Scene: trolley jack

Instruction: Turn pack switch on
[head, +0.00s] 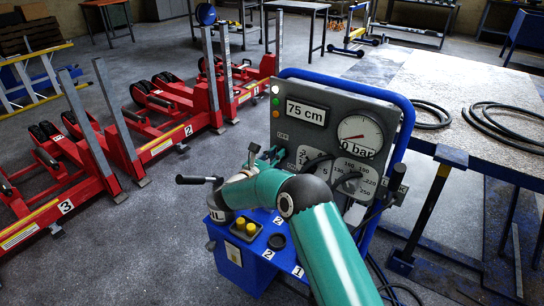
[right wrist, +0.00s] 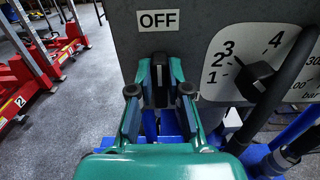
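The grey control panel (head: 290,122) of the blue power pack stands in the middle of the head view. The pack switch (right wrist: 160,86), a black upright handle, sits under the OFF label (right wrist: 160,20) in the right wrist view. My right gripper (right wrist: 160,72) is open, with one finger on each side of the switch. Small gaps seem to show between fingers and switch; contact is unclear. In the head view my right gripper (head: 268,156) is at the panel's left, below the OFF label (head: 282,136), and hides the switch. My left gripper is not in view.
A numbered selector knob (right wrist: 256,78) is close right of the gripper. The gauge (head: 360,136) reads about 0 bar. Yellow buttons (head: 245,227) and a black-gripped lever (head: 196,180) are below left. Red jacks (head: 160,130) stand left; a hose table (head: 460,90) stands right.

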